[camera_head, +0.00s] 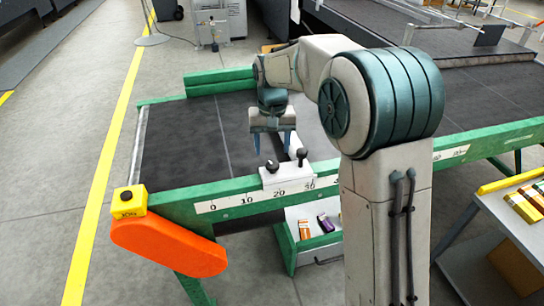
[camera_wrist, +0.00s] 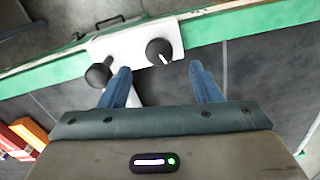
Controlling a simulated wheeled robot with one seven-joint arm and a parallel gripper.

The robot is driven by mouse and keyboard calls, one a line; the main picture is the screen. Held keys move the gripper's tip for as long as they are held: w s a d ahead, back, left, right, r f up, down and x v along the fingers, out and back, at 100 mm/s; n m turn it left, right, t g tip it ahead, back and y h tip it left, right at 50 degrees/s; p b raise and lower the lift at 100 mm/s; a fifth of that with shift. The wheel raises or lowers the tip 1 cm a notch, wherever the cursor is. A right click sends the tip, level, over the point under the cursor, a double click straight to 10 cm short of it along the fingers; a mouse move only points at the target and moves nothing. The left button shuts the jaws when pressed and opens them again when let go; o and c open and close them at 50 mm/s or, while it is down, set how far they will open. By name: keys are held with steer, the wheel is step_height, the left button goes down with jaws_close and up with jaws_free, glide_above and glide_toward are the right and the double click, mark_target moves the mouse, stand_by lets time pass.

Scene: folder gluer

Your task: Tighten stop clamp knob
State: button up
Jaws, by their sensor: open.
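The stop clamp is a white block (camera_head: 287,178) on the green side rail, at the printed scale. It carries two black knobs, a left one (camera_head: 272,166) and a right one (camera_head: 302,154). My gripper (camera_head: 273,150) is open and empty above the belt, just behind the block. In the wrist view, one knob with a white mark (camera_wrist: 158,51) lies ahead of the gap between my fingertips (camera_wrist: 160,68). The other knob (camera_wrist: 98,75) is tilted in view, just outside the left finger. Neither knob is between the fingers. A pale bar extends from the block, partly hidden by the left finger.
The dark belt (camera_head: 180,140) is mostly clear. A yellow button box (camera_head: 129,202) and an orange guard (camera_head: 168,248) are at the near left corner. An open drawer (camera_head: 318,243) with small boxes is below the rail. A side table with cartons (camera_head: 525,203) stands at right.

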mark_target(273, 164)
step_height(273, 164, up, 8)
stand_by(0.5)
steer(key=s+d+t, duration=0.2)
steer(key=s+d, duration=0.8)
steer(key=s, duration=0.3)
steer(key=s+d+f, duration=0.2)
steer(key=s+d, duration=0.1)
steer(key=s, duration=0.3)
steer(key=s+d+f+m, duration=0.1)
steer(key=s+d+f, duration=0.1)
steer(key=s, duration=0.4)
steer(key=shift+s+d+f+t+p, duration=0.2)
steer(key=shift+d+f+t+p, duration=0.2)
steer(key=shift+f+p, duration=0.05)
